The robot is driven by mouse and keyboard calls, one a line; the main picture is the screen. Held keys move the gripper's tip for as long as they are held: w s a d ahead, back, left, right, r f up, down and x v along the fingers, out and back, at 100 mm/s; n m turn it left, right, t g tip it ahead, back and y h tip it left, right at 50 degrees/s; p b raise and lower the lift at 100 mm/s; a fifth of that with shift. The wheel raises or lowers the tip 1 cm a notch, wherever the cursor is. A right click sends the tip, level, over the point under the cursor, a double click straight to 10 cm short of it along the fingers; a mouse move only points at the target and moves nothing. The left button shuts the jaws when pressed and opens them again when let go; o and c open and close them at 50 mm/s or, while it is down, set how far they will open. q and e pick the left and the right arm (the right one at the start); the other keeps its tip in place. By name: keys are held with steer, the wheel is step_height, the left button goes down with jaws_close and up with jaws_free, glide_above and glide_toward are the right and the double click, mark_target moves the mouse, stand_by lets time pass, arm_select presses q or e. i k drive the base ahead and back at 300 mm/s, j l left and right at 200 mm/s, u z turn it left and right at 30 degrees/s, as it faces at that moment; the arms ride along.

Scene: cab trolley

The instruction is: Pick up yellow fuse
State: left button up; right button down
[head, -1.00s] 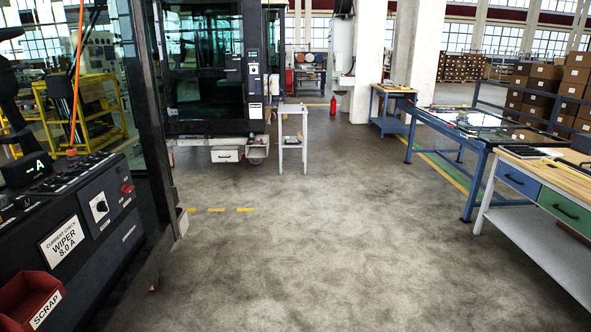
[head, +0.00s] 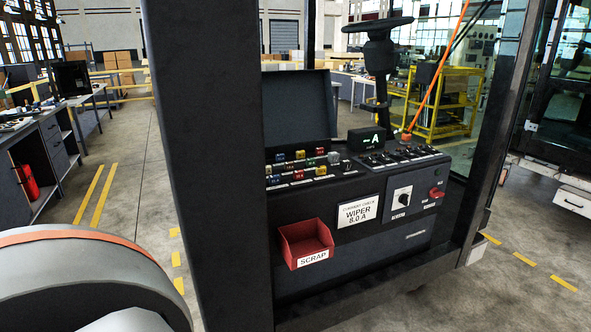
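Several small coloured fuses stand in rows on the sloped top of the dark cab console (head: 350,260). A yellow-looking fuse (head: 300,154) is in the back row, and another yellow-looking fuse (head: 320,170) is nearer the front right of the group. Red, blue and pale fuses stand around them. They are too small to tell their exact shade or seating. Neither of my grippers is in view. A rounded white part with an orange band, which looks like my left arm, fills the lower left corner.
A red scrap bin (head: 306,243) hangs on the console front. A raised dark lid (head: 298,108) stands behind the fuses. A thick dark cab post (head: 205,170) rises left of the console. A display (head: 370,139) and steering wheel (head: 375,28) are behind. Open floor lies left.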

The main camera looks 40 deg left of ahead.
mark_target(320, 171)
steer(key=i+l+u, duration=0.3)
steer(key=u, duration=0.2)
steer(key=i+l+u, duration=0.2)
steer(key=l+u, duration=0.15)
steer(key=u, duration=0.15)
steer(key=i+l+u, duration=0.15)
steer(key=l+u, duration=0.15)
steer(key=l, duration=0.15)
steer(key=i+l+u, duration=0.1)
steer(key=l+u, duration=0.2)
steer(key=l, duration=0.15)
